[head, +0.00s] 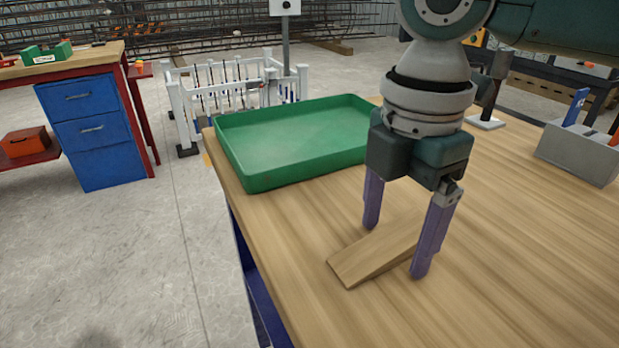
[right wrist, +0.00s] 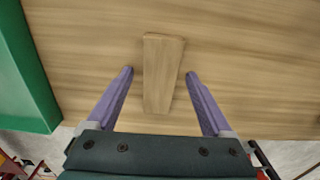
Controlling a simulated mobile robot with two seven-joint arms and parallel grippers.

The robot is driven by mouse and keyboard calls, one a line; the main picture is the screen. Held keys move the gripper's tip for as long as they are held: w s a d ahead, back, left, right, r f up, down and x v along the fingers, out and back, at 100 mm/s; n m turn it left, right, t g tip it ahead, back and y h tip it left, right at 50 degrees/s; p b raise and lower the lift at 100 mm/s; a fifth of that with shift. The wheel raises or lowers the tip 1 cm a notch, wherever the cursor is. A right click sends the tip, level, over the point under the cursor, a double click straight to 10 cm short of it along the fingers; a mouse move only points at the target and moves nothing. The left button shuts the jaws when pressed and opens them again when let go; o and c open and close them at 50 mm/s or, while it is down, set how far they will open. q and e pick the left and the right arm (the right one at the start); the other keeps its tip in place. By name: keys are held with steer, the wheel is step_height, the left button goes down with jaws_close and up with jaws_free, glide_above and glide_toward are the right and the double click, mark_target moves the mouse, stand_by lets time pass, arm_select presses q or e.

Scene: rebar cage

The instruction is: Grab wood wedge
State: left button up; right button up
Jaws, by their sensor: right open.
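The wood wedge (head: 376,250) lies flat on the wooden table, its thick front end toward the table's left edge. In the right wrist view the wedge (right wrist: 160,72) lies lengthwise between the two fingers, with a gap on each side. My right gripper (head: 396,250) points down over the wedge, open, with one purple finger on either side of it. It also shows in the right wrist view (right wrist: 158,73), its fingers apart and holding nothing. My left gripper is not in view.
A green tray (head: 262,181) stands on the table left of my right gripper. A grey tool box (head: 577,152) stands at the right. The table (head: 500,270) is bare in front and to the right. A blue drawer cabinet (head: 92,130) stands apart at the left.

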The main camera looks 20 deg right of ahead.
steer(key=shift+c, duration=0.3)
jaws_close()
stand_by(0.3)
steer(key=shift+r, duration=0.1)
